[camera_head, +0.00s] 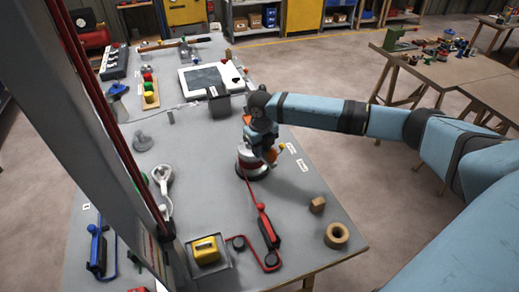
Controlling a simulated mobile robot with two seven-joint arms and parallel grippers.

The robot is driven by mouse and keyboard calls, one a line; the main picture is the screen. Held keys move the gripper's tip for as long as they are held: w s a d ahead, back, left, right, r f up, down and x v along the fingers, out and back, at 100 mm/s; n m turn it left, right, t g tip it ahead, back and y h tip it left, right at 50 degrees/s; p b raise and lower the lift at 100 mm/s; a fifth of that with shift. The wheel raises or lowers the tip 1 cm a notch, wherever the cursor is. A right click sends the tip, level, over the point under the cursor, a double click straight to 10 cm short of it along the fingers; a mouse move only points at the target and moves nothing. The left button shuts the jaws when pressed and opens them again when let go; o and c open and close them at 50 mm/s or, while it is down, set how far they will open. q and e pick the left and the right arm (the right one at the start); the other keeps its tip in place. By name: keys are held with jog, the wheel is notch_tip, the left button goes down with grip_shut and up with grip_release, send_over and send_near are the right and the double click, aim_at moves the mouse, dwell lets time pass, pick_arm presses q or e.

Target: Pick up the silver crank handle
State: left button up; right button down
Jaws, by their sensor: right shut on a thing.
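My right gripper (262,150) points down over a round silver-and-red drum with a dark base (252,170) near the table's right side. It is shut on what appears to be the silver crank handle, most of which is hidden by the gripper. A small orange knob (282,144) shows just right of the fingers. I cannot tell whether the handle is still touching the drum. My left gripper is not in view.
On the grey table (205,135), a red-handled tool (267,230), a yellow block in a tray (206,250), a wooden cube (317,204) and a tan ring (337,236) lie in front. A dark box (219,103) stands behind. Bare tabletop lies left of the drum.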

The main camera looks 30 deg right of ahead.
notch_tip(320, 180, up, 20)
dwell(0.4)
dwell(0.9)
jog(key=shift+a, duration=0.1)
